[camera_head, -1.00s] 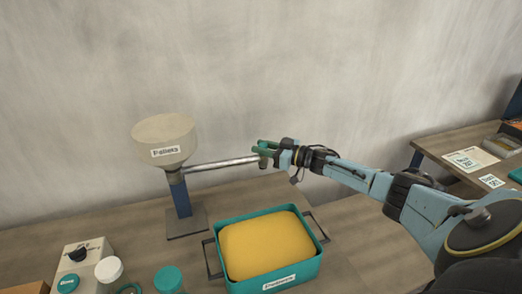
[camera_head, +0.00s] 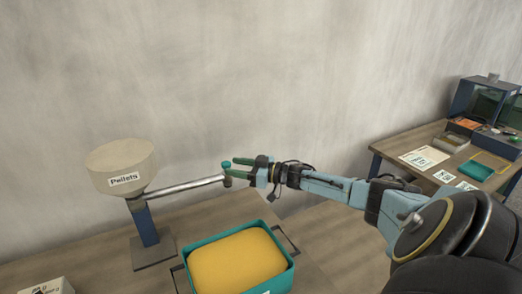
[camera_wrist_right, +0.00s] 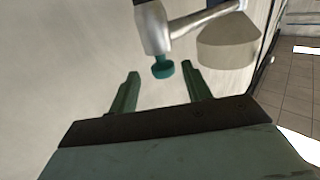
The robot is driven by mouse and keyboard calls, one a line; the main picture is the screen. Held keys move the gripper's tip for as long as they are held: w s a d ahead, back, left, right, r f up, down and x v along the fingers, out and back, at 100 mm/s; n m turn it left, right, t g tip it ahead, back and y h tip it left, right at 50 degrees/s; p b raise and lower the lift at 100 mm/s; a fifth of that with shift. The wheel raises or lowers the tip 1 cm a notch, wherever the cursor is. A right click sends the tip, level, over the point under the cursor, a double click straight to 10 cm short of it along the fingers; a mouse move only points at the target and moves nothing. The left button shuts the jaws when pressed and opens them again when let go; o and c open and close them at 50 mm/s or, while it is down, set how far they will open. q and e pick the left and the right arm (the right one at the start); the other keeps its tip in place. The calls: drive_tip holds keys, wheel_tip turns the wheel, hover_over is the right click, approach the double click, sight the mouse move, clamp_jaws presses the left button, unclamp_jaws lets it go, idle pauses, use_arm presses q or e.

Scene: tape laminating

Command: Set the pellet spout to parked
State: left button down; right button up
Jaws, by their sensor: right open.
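The pellet spout (camera_head: 188,187) is a grey metal tube reaching right from under the beige hopper labelled Pellets (camera_head: 122,166). A teal knob (camera_head: 227,164) stands on its outer end. The spout's end lies behind the teal bin of yellow pellets, not over its middle. My right gripper (camera_head: 236,170) is open, with its green fingertips close to the knob. In the right wrist view the knob (camera_wrist_right: 163,69) sits just beyond and between the two fingertips (camera_wrist_right: 163,82); no grip on it shows. My left gripper is not in view.
The teal bin (camera_head: 278,270) stands on the table in front of the spout, with a dark handle on its right. A white box (camera_head: 45,287) shows at the lower left. A second table (camera_head: 400,143) with cards and trays stands at the right.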

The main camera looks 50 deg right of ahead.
drive_tip(key=v, duration=0.9)
drive_tip(key=shift+s+p, duration=0.15)
drive_tip(key=shift+p, duration=0.3)
drive_tip(key=shift+d+r, duration=0.1)
